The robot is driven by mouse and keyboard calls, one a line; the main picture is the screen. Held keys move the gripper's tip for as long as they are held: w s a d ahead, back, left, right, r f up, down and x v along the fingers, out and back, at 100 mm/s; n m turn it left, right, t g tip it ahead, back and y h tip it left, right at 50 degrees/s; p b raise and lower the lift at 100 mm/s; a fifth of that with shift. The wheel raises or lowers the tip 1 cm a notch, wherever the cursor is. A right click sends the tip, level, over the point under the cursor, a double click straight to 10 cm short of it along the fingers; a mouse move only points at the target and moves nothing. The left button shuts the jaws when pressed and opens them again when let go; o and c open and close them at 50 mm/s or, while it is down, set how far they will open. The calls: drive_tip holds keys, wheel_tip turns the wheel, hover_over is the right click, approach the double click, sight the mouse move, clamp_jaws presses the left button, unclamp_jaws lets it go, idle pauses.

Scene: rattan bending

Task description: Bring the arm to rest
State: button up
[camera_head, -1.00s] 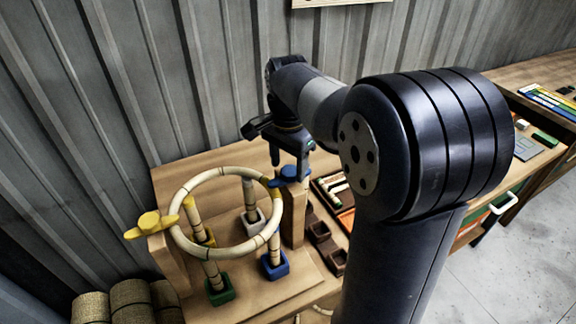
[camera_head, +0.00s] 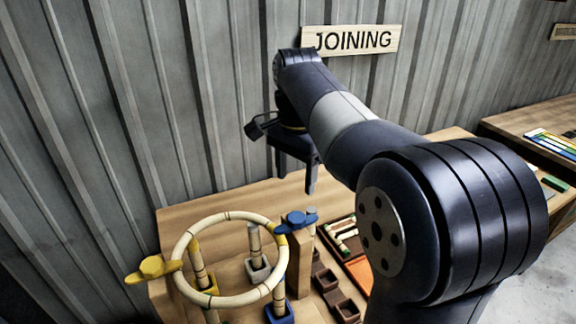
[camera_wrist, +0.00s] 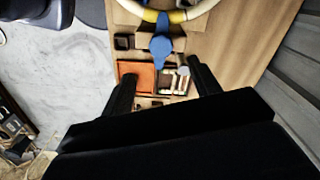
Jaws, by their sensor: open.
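My gripper (camera_head: 296,178) is raised above the back of the wooden workbench (camera_head: 210,208), in front of the grey corrugated wall. In the wrist view its two dark fingers (camera_wrist: 158,78) stand wide apart with nothing between them. A rattan ring (camera_head: 230,216) rests at the left of the bench, with a yellow clamp (camera_head: 152,267) at its left and a blue clamp (camera_head: 297,219) on a wooden post at its right. The gripper is apart from the ring and both clamps. My arm hides part of the bench on the right.
Posts in coloured sockets stand within the ring, including a white socket (camera_head: 257,268) and a blue one (camera_head: 279,314). A tray with an orange compartment (camera_head: 359,272) and small pieces lies right of the blue clamp. A sign reading JOINING (camera_head: 352,39) hangs on the wall. Another bench (camera_head: 520,118) stands at right.

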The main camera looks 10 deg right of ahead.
sight(295, 218)
wheel_tip(295, 218, down, 11)
drive_tip(key=shift+r+p, duration=0.1)
drive_tip(key=shift+p, duration=0.35)
idle(0.3)
